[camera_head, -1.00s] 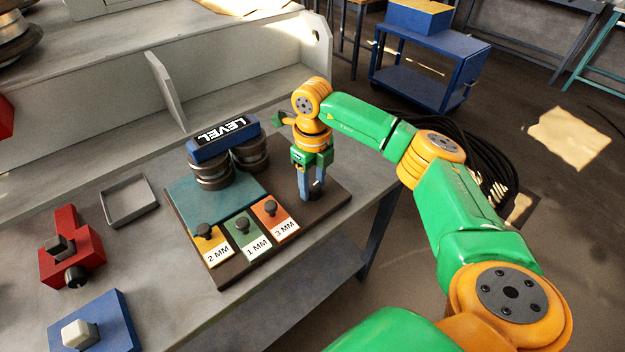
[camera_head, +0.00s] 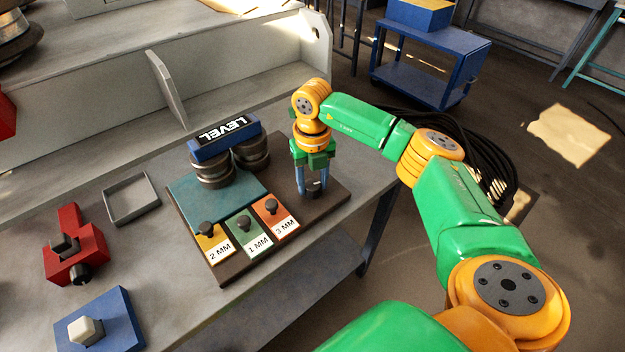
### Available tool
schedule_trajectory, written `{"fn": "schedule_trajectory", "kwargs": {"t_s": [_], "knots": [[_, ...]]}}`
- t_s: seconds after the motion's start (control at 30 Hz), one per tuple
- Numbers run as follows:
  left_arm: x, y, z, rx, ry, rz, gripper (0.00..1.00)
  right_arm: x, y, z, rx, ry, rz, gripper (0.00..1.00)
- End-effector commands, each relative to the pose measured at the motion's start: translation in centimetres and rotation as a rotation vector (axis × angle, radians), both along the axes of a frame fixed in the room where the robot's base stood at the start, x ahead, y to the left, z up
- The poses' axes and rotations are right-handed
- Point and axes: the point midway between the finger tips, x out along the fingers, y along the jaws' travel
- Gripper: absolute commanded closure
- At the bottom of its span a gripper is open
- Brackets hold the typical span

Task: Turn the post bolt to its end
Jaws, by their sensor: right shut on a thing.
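The post bolt (camera_head: 313,187) is a dark knob at the right end of the dark brown board. My right gripper (camera_head: 313,188) points straight down over it, with its two blue-grey fingers shut on the bolt from both sides. The fingers hide part of the bolt. A blue level (camera_head: 224,137) marked LEVEL rests across two stacks of dark round discs (camera_head: 213,170) on the board (camera_head: 228,275). My left gripper is not in view.
Colored shims marked 2 MM (camera_head: 215,245), 1 MM (camera_head: 249,235) and 3 MM (camera_head: 277,217) lie on the board's front, each with a dark knob. An empty grey tray (camera_head: 132,198), a red block (camera_head: 75,250) and a blue block (camera_head: 100,322) stand on the left.

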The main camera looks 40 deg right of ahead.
Motion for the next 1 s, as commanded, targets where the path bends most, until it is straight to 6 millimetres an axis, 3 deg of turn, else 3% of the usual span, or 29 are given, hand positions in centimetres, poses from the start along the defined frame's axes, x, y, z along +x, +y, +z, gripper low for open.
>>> {"fn": "schedule_trajectory", "kwargs": {"t_s": [0.33,0.37,0.47,0.77,1.0], "knots": [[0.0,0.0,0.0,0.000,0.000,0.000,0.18,0.0,0.0,0.0,0.000,0.000,-0.001,1.00],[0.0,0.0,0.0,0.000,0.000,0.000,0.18,0.0,0.0,0.0,0.000,0.000,-0.001,0.45],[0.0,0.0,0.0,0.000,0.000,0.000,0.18,0.0,0.0,0.0,0.000,0.000,0.000,0.20],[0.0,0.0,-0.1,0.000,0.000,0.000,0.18,0.0,0.0,0.2,0.001,-0.001,0.000,0.20],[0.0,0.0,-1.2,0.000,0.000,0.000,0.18,0.1,0.0,4.8,0.001,-0.004,0.001,0.20]]}}
